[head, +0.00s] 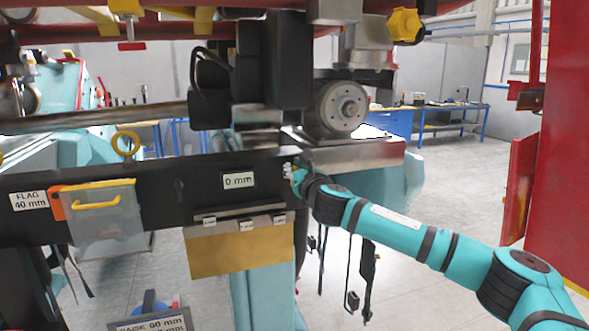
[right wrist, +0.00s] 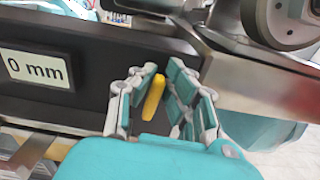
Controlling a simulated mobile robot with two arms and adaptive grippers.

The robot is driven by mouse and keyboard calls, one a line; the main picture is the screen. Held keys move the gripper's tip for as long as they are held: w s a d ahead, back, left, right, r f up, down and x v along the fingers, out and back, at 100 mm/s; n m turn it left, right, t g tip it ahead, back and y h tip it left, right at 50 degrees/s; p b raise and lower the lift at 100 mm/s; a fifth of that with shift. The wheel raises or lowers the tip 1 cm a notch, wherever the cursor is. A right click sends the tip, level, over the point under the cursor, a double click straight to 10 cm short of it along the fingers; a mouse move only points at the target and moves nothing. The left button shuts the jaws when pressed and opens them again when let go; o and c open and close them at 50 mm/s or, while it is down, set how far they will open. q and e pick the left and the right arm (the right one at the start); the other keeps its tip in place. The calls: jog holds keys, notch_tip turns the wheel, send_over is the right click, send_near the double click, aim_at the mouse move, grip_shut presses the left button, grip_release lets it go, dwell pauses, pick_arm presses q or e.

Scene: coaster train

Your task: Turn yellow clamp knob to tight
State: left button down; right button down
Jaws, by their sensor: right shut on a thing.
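A yellow knob (right wrist: 153,97) shows as a slim, slightly tilted bar in the right wrist view, in front of the black beam (right wrist: 95,85). My right gripper (right wrist: 152,95) is shut on this knob, with a finger on each side. In the head view my right gripper (head: 295,174) is at the right end of the black beam (head: 170,195) and hides most of the knob. I cannot read any tight or loose mark near the knob. My left gripper is not in view.
A "0 mm" display (head: 239,181) is left of my right gripper. A round metal wheel (head: 340,108) is just above it. A yellow star-shaped knob (head: 405,25) is higher up. A red panel (head: 560,150) stands at the right; floor between is open.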

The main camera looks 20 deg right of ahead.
jog(key=m, duration=0.4)
jog(key=shift+d+f+p, duration=0.1)
jog(key=shift+d+p, duration=0.1)
jog(key=shift+p, duration=0.15)
jog(key=m, duration=0.4)
jog(key=d+f+m, duration=0.1)
jog(key=m, duration=0.8)
jog(key=shift+d+f+b, duration=0.15)
jog(key=shift+b, duration=0.15)
jog(key=c, duration=1.5)
grip_release()
jog(key=shift+o, duration=0.7)
jog(key=shift+f, duration=0.15)
